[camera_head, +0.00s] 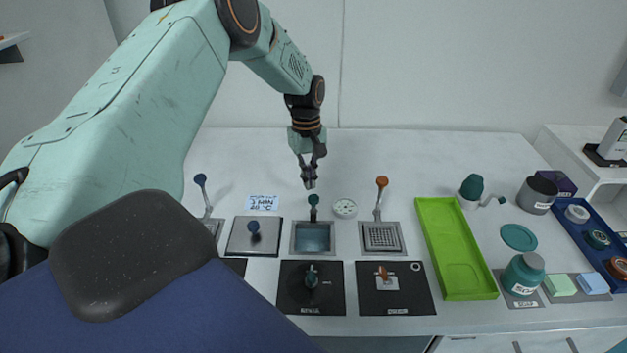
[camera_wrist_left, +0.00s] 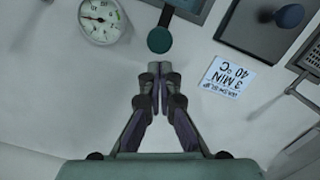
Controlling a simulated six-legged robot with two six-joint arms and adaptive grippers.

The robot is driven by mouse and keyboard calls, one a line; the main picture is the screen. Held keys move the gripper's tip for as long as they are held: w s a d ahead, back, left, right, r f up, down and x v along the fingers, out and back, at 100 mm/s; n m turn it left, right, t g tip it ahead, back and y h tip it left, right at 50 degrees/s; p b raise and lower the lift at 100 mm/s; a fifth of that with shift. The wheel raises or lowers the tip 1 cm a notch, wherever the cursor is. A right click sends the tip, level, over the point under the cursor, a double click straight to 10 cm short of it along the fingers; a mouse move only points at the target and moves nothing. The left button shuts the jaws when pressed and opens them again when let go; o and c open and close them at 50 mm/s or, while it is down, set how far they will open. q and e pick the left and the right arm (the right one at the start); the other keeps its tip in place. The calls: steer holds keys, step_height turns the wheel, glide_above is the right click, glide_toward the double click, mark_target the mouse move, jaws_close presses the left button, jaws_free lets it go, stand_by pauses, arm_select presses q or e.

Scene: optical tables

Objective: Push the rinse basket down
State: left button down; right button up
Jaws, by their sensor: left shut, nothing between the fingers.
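Three square basins sit in the bench, each with an upright lever. The middle basin (camera_head: 312,238) holds bluish liquid and its lever has a teal knob (camera_head: 313,200). The right basin (camera_head: 382,237) shows a metal grid and has an orange-knobbed lever (camera_head: 381,188). The left lever has a blue knob (camera_head: 200,179). I cannot read which one is marked rinse. My left gripper (camera_head: 309,184) is shut and empty, pointing down just behind the teal knob. In the left wrist view its closed fingertips (camera_wrist_left: 161,70) appear just below the teal knob (camera_wrist_left: 159,40), with a small gap in the picture.
A metal lid with a blue knob (camera_head: 253,226) lies left of the middle basin. A round dial (camera_head: 345,208) and a handwritten label (camera_head: 262,202) lie nearby. Black control panels (camera_head: 310,287) line the front. A green tray (camera_head: 455,250) and bottles stand to the right.

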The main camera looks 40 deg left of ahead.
arm_select(q)
steer(key=shift+w+a, duration=0.1)
steer(key=shift+a, duration=0.2)
steer(key=shift+r, duration=0.15)
steer(key=shift+d, duration=0.1)
steer(key=shift+r, duration=0.15)
step_height(320, 180, up, 12)
steer(key=a, duration=0.1)
steer(key=shift+w+f, duration=0.2)
steer(key=shift+w, duration=0.1)
